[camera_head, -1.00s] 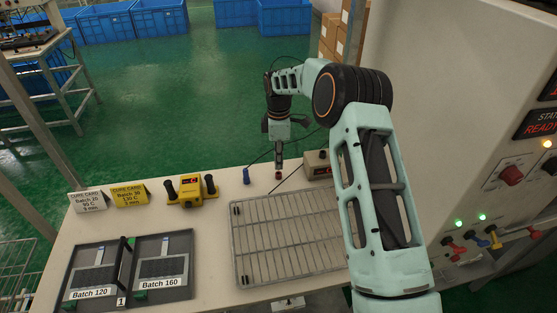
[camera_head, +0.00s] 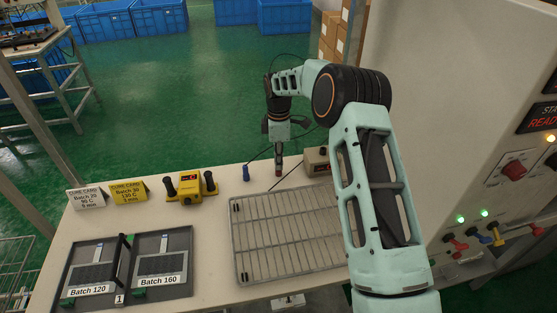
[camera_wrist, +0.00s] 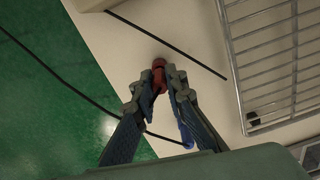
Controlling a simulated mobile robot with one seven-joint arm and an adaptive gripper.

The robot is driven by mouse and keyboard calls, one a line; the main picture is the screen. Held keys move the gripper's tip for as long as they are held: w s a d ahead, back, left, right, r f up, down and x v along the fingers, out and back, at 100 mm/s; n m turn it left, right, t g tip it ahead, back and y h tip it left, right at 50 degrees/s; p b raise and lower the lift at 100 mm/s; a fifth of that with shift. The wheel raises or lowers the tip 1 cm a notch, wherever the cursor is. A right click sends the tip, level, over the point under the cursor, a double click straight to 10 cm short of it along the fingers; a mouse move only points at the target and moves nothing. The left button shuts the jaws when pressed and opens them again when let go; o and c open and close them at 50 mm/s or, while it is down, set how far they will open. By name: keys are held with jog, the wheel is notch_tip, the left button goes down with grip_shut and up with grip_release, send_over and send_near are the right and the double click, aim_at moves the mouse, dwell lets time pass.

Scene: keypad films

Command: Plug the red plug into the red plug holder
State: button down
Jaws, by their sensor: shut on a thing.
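The red plug (camera_wrist: 158,66) is between my fingertips in the wrist view, standing at the table's far edge. My gripper (camera_wrist: 160,86) is shut on it, pointing down. In the head view my gripper (camera_head: 279,167) is over the far edge of the table, and the plug is mostly hidden by the fingers. A red fitting (camera_head: 455,246) sits on the machine panel at the right, below a green light. I cannot tell whether it is the red plug holder.
A blue plug (camera_head: 246,173) stands left of my gripper. A wire rack (camera_head: 285,240) lies in front. A yellow device (camera_head: 190,187) and a beige box (camera_head: 317,162) flank the spot. Dark cables trail near the fingers. Black trays (camera_head: 125,265) fill the left front.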

jog(key=shift+f+b, duration=0.3)
jog(key=shift+f, duration=0.25)
jog(key=c, duration=1.9)
grip_release()
notch_tip(320, 180, up, 12)
jog(key=shift+f, duration=0.1)
